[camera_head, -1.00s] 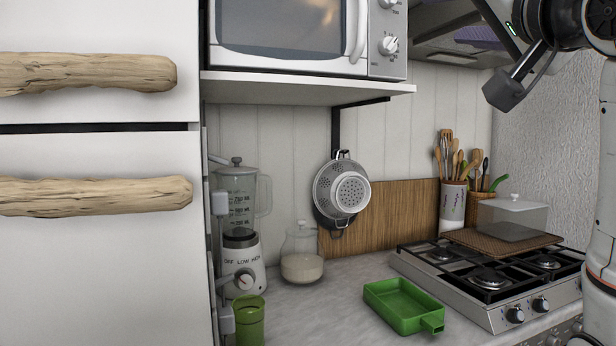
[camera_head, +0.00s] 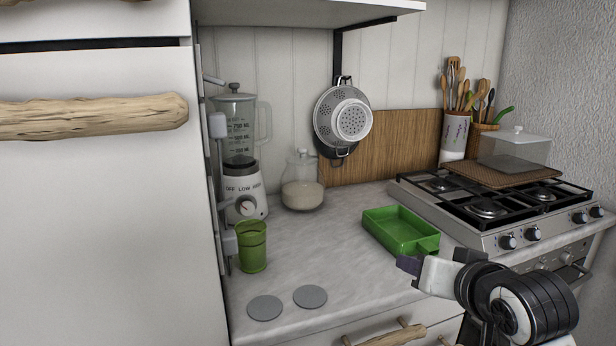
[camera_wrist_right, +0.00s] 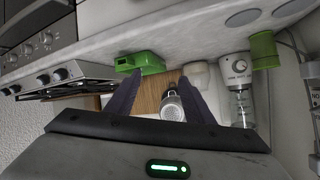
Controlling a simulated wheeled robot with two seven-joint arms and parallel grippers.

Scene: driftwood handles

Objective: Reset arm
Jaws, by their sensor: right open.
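My right gripper (camera_head: 410,265) is at the lower right of the head view, in front of the counter's edge and below the green tray (camera_head: 396,232) in the picture. In the right wrist view its two dark fingers stand apart with nothing between them, so the right gripper (camera_wrist_right: 160,85) is open and empty. The wrist picture is tilted, with the counter along its top. My left gripper is in neither view.
The counter (camera_head: 310,255) holds a blender (camera_head: 240,150), a glass jar (camera_head: 302,190), a green cup (camera_head: 251,246) and two grey discs (camera_head: 265,307). A stove (camera_head: 490,215) stands at right. A fridge with a driftwood handle (camera_head: 95,117) fills the left. A colander (camera_head: 343,117) hangs behind.

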